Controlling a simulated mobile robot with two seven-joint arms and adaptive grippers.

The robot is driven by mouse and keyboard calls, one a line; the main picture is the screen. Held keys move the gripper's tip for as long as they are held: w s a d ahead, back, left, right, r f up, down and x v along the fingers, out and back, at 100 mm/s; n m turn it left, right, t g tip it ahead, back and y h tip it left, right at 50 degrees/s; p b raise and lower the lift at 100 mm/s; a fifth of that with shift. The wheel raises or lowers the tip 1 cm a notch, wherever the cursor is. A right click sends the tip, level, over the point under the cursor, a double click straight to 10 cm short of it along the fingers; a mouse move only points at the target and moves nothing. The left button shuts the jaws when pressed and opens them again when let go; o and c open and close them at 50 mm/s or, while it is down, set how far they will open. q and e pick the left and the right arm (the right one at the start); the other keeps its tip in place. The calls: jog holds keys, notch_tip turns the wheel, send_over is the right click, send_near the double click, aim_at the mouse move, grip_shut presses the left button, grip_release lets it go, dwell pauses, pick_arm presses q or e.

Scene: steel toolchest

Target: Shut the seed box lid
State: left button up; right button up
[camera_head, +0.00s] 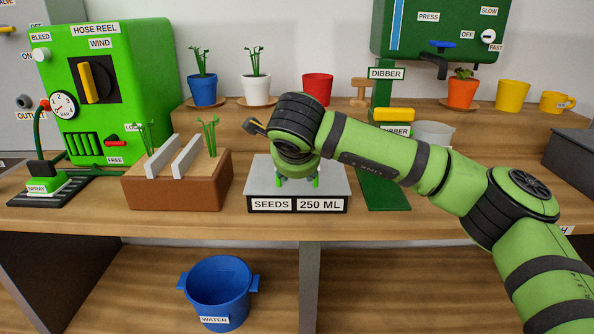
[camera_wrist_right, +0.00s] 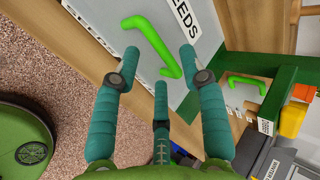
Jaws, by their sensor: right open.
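The seed box (camera_head: 255,185) is a low grey box with a dark front edge labelled SEEDS 250 ML, on the bench. Its grey top looks flat; my arm hides the middle, and I cannot tell whether there is a gap under the lid. In the right wrist view, a bright green handle (camera_wrist_right: 152,45) stands on the grey top (camera_wrist_right: 108,14) beside the SEEDS label. My right gripper (camera_wrist_right: 160,65) is open, its teal fingers pointing at the handle; contact is unclear. In the head view my right gripper (camera_head: 297,172) is directly over the box. My left gripper is out of view.
The green dibber stand (camera_head: 385,190) is close on the right. Pots (camera_head: 317,88) line the raised shelf behind. A blue water bucket (camera_head: 220,285) is below the bench. Bare bench lies between planter and box.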

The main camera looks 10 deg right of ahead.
jog(key=v, duration=1)
jog(key=shift+s, duration=0.1)
